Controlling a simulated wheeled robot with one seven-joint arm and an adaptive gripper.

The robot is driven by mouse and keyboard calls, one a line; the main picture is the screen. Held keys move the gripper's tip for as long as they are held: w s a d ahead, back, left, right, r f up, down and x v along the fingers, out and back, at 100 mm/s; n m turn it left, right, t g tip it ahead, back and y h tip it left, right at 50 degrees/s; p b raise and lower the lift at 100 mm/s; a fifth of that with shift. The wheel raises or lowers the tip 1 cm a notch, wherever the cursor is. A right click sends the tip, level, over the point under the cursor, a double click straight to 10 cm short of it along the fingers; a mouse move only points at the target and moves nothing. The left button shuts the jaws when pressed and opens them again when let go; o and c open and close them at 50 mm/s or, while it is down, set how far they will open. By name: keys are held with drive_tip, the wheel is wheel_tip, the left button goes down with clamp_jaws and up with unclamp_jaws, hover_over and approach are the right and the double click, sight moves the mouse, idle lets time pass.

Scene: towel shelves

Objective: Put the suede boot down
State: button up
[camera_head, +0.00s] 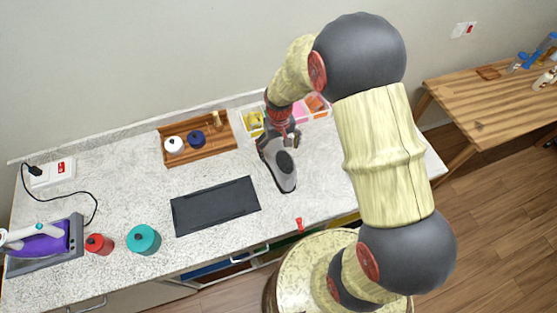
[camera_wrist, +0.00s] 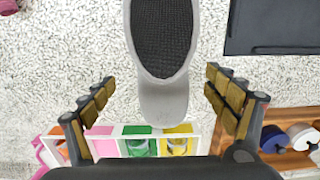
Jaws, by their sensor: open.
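The suede boot (camera_head: 285,179) is light grey with a dark patch on top and rests on the speckled countertop, to the right of the dark mat. It also shows in the wrist view (camera_wrist: 162,95), reaching down from the top edge, its far end cut off. My gripper (camera_head: 277,146) is open over the boot's back end. In the wrist view the gripper's fingers (camera_wrist: 160,88) stand wide on either side of the boot's narrow end, with visible gaps on both sides. In the head view the gripper hides part of the boot.
A dark mat (camera_head: 215,206) lies left of the boot. Behind are a wooden tray (camera_head: 224,148) with jars and a white divided box (camera_wrist: 108,131). A red canister (camera_head: 99,245), teal canister (camera_head: 144,240) and purple iron (camera_head: 38,240) stand at left. A small red object (camera_head: 299,225) is near the front edge.

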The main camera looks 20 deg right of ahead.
sight(279, 155)
drive_tip(key=f, duration=0.5)
drive_tip(key=shift+s+a+f, duration=0.15)
drive_tip(key=shift+a+f, duration=0.05)
drive_tip(key=shift+f, duration=0.1)
drive_tip(key=c, duration=0.3)
drive_tip(key=c, duration=1.4)
drive_tip(key=shift+c, duration=0.5)
drive_tip(key=shift+r, duration=0.15)
